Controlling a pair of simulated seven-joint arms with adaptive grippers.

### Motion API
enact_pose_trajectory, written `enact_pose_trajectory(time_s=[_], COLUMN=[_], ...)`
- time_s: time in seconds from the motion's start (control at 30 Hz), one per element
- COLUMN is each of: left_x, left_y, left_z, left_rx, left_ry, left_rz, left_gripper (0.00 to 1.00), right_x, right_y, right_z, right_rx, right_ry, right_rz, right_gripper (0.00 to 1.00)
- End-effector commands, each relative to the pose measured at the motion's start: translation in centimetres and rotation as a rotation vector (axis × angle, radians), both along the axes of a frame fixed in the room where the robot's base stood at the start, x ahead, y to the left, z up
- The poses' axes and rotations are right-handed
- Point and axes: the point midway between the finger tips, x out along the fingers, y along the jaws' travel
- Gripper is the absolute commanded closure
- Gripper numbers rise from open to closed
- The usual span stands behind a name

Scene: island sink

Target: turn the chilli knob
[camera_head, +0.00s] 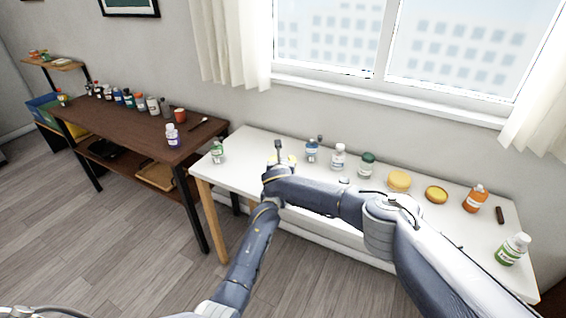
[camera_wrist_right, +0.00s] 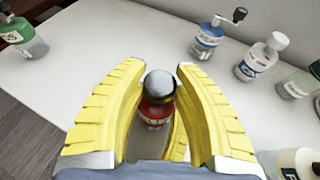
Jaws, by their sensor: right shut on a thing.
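A small red bottle (camera_wrist_right: 155,112) with a rounded dark grey knob (camera_wrist_right: 159,84) on top stands on the white table in the right wrist view. I take this knob to be the chilli knob, but I cannot read the label. The yellow fingers of my right gripper (camera_wrist_right: 160,72) are on both sides of the knob and shut on it. In the head view my right gripper (camera_head: 284,161) is at the left part of the table, between a green-labelled bottle and a blue bottle. It largely hides the red bottle there. My left gripper does not show.
The green-labelled bottle (camera_head: 218,152) stands left of the gripper. The blue bottle (camera_head: 312,151) and a white bottle (camera_head: 338,157) stand close to its right. Yellow lids (camera_head: 399,181) and an orange bottle (camera_head: 475,198) are further right. A brown table (camera_head: 140,140) stands at the left.

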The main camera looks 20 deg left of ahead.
Motion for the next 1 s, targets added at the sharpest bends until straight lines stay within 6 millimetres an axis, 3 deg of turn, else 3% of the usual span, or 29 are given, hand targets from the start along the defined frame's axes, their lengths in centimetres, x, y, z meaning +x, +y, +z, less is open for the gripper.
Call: enact_pose_trajectory(time_s=[0.23,0.27,0.47,1.0], left_x=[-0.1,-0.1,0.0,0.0], left_y=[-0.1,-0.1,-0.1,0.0], left_z=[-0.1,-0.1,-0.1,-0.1], left_rx=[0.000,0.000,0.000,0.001], left_ry=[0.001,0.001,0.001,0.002], left_rz=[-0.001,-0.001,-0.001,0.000], left_gripper=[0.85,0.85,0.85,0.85], right_x=[0.1,0.1,0.1,-1.2], right_y=[-0.1,-0.1,-0.1,-0.3], right_z=[0.1,0.1,0.0,0.3], right_rx=[0.000,0.000,0.000,0.000], right_ry=[-0.002,-0.002,-0.001,0.003], right_rz=[-0.001,-0.001,0.000,0.002], right_gripper=[0.99,0.66,0.44,0.44])
